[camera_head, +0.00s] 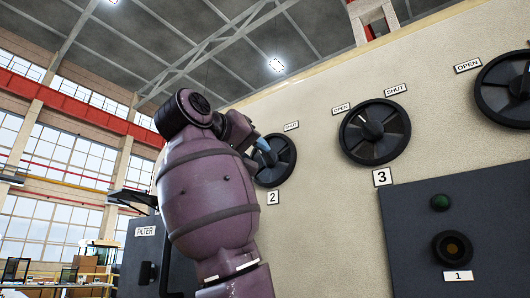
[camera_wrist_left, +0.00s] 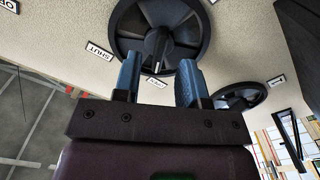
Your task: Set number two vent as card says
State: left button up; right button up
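The number two vent (camera_head: 274,161) is a dark round spoked wheel on the beige wall, partly hidden by my left arm. Plate 2 (camera_head: 272,198) is below it, and a SHUT plate (camera_head: 291,126) at its upper right. My left gripper (camera_head: 265,147) overlaps its upper left. In the left wrist view my left gripper (camera_wrist_left: 159,76) is open, with blue fingers apart. No card is visible.
Vent 3 (camera_head: 375,132) is to the right, with another vent (camera_head: 505,88) beyond. A grey panel (camera_head: 430,225) with a green button stands below them. A FILTER cabinet (camera_head: 146,250) is behind my arm. Another vent (camera_wrist_left: 240,96) shows in the wrist view.

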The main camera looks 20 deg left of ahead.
aim_at(264, 157)
pick_arm(q)
jog(key=shift+p+x, duration=0.55)
jog(key=shift+x, duration=1.45)
jog(key=shift+a, duration=0.1)
grip_shut()
